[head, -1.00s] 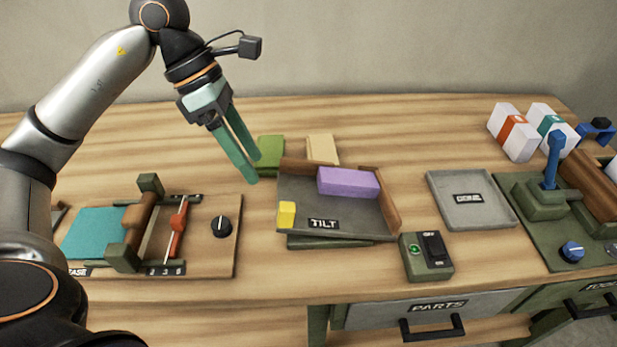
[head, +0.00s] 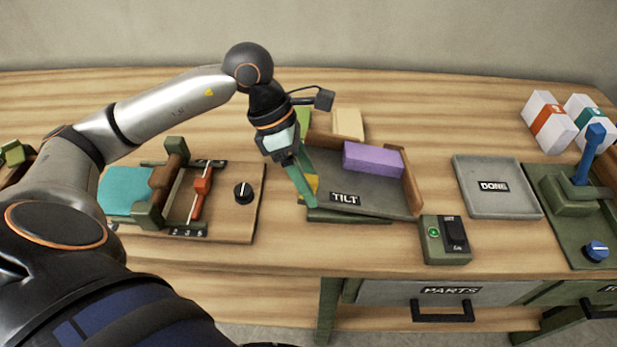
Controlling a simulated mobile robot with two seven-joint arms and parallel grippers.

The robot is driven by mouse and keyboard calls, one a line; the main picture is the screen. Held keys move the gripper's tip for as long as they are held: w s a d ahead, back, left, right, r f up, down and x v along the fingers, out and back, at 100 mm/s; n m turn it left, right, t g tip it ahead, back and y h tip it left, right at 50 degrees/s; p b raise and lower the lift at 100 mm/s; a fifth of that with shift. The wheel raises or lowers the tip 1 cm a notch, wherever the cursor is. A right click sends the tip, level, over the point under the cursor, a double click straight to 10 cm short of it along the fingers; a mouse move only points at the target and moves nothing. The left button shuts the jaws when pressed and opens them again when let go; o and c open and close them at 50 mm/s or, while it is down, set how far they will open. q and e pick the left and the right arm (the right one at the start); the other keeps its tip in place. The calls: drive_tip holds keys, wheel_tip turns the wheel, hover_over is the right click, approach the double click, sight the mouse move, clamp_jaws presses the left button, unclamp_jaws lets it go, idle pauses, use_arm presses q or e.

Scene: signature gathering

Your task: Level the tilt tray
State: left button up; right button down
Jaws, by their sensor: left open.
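The grey tilt tray (head: 378,193), labelled TILT, stands on a green base (head: 350,216) in the middle of the table and looks tilted. A purple block (head: 372,159) lies at its back right. A yellow block (head: 312,183) sits at its left end, partly hidden behind my fingers. My left gripper (head: 306,182) is open and points down at the tray's left end, over or beside the yellow block. I cannot tell whether a finger touches the block. My right gripper is not in view.
A green block (head: 303,119) and a tan block (head: 347,123) lie behind the tray. A switch box (head: 444,240) stands at its front right, and a DONE tray (head: 497,187) further right. A slider board (head: 235,215) is on the left. White boxes (head: 549,120) stand at the back right.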

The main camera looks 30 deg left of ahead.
use_arm(q)
drive_tip(key=shift+f, duration=0.1)
clamp_jaws()
idle(0.5)
idle(0.9)
